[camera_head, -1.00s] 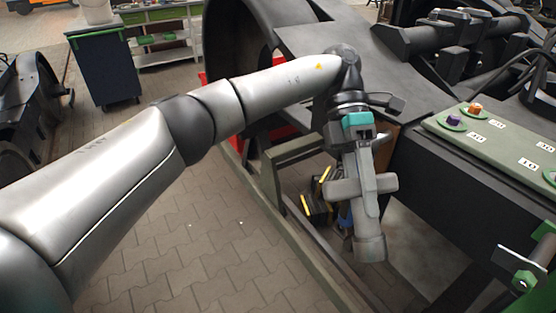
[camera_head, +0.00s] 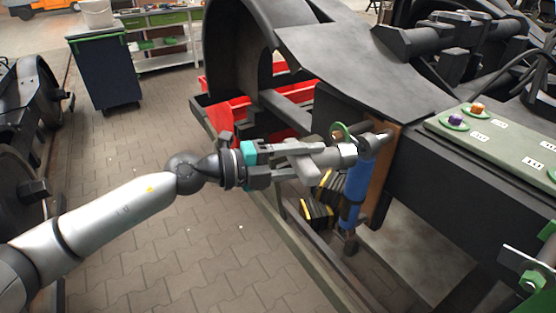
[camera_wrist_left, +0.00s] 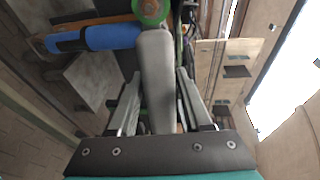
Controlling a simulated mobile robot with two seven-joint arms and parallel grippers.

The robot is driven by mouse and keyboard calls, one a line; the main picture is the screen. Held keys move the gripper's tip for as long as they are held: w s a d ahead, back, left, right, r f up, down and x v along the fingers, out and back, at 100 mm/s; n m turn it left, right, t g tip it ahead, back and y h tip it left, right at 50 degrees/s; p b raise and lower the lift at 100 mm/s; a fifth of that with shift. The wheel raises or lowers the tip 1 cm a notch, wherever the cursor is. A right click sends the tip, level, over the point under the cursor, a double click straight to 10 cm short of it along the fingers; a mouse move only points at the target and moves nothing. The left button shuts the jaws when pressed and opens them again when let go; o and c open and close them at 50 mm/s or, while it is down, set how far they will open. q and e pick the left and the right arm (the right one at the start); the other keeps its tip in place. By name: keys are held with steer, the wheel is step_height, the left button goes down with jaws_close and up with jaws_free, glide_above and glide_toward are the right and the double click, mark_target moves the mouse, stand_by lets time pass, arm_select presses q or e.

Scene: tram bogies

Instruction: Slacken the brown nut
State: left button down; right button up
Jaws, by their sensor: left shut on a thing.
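My left gripper (camera_head: 292,160) is shut on a grey tool (camera_head: 346,154), with its jaws around the tool's body. The tool points right, its round end close to a green ring (camera_head: 342,130) beside the top of a blue cylinder. A small brownish piece, seemingly the brown nut (camera_head: 335,135), shows at this ring, partly hidden. In the left wrist view the grey tool (camera_wrist_left: 157,75) runs between the fingers up to the green ring (camera_wrist_left: 150,10). I cannot tell whether the tool touches the nut. My right gripper is not in view.
The blue cylinder (camera_head: 356,183) stands against a brown plate (camera_head: 383,175) on the dark bogie frame. A green panel (camera_head: 505,140) at right carries a purple nut (camera_head: 455,119) and an orange nut (camera_head: 478,107). Red bins (camera_head: 240,113) lie behind the arm.

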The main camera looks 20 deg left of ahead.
arm_select(q)
steer(key=a+f+n+t+y, duration=0.2)
steer(key=a+t, duration=0.1)
steer(key=a, duration=0.3)
steer(key=shift+w+n+t, duration=0.4)
steer(key=shift+w, duration=0.05)
steer(key=shift+p+x, duration=0.95)
steer(key=shift+x, duration=0.9)
steer(key=shift+p+x, duration=0.4)
steer(key=shift+x, duration=1.05)
